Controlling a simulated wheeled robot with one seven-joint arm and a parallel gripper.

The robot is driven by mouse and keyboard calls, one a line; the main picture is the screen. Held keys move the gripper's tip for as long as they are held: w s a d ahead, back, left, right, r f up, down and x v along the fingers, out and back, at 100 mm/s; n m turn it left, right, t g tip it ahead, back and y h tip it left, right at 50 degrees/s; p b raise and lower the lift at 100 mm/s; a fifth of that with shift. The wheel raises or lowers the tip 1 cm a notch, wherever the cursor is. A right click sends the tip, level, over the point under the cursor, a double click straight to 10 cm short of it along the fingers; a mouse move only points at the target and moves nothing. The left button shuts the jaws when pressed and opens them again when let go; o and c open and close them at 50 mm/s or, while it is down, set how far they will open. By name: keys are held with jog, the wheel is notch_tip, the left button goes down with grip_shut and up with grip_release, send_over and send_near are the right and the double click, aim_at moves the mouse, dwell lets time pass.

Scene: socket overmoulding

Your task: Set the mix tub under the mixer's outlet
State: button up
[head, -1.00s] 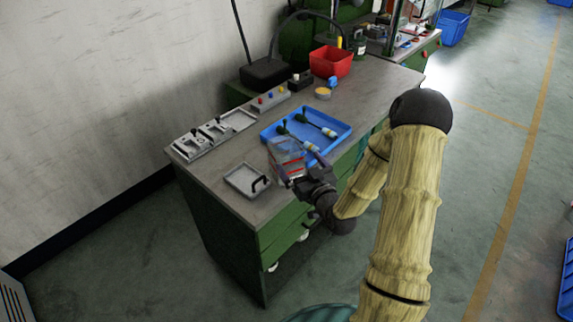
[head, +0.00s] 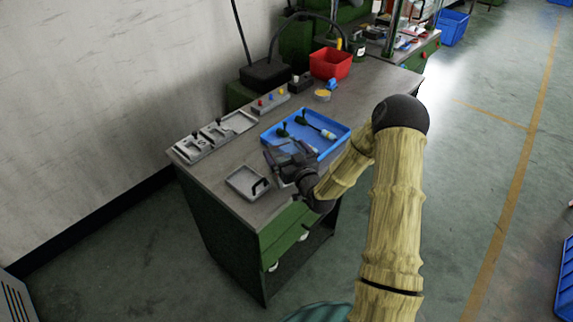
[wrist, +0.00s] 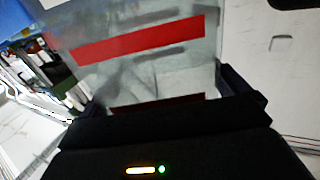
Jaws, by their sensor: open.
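My gripper (head: 288,155) is over the front edge of the workbench, beside the blue tray, with its jaws open. In the wrist view a clear, box-like piece with red bands (wrist: 140,42) stands close in front of and between the jaws; whether they touch it I cannot tell. My gripper mostly hides this piece in the head view. A small round tub with yellow-orange contents (head: 322,95) stands farther back on the bench and looks like the mix tub. A black unit with an arched hose (head: 265,73) at the back left may be the mixer; its outlet is not clear.
The blue tray (head: 342,142) holds dark green plug-like parts. A grey mould tray (head: 240,183) lies left of my gripper. Metal fixtures (head: 192,147), a button box (head: 270,100) and a red bin (head: 330,64) line the back. Bare bench top (head: 385,82) lies at the right.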

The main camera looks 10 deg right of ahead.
jog(key=shift+w, duration=0.2)
jog(key=shift+c, duration=0.2)
jog(key=c, duration=1.2)
jog(key=shift+r, duration=5)
